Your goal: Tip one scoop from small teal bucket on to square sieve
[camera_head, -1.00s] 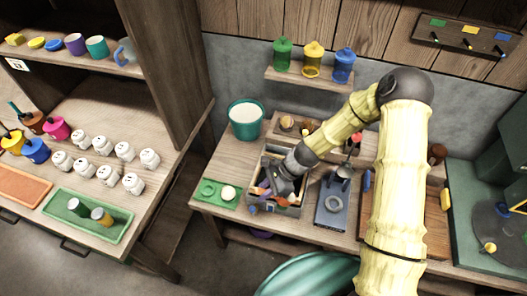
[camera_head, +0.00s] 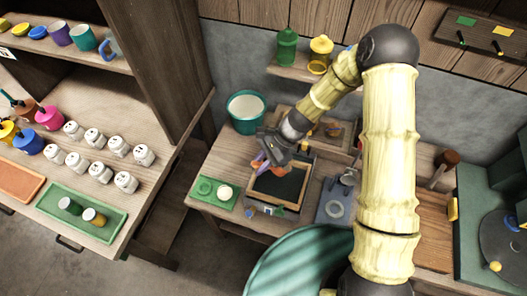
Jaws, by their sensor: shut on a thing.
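The small teal bucket (camera_head: 246,112), filled with something white, stands upright at the back left of the workbench. The square sieve appears to be the dark square in a pale wooden frame (camera_head: 280,186), in front of the bucket and to its right. My gripper (camera_head: 264,160) is over the back left corner of this frame, just in front of the bucket and to its right. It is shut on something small. Orange and purplish parts show at its tip, but I cannot make out the held thing or any load in it.
A green tray with a pale round piece (camera_head: 225,192) lies left of the frame. A blue-grey stand (camera_head: 335,200) is to its right. A large teal tub (camera_head: 300,262) is in front. Jars stand on a wall shelf (camera_head: 297,73) behind.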

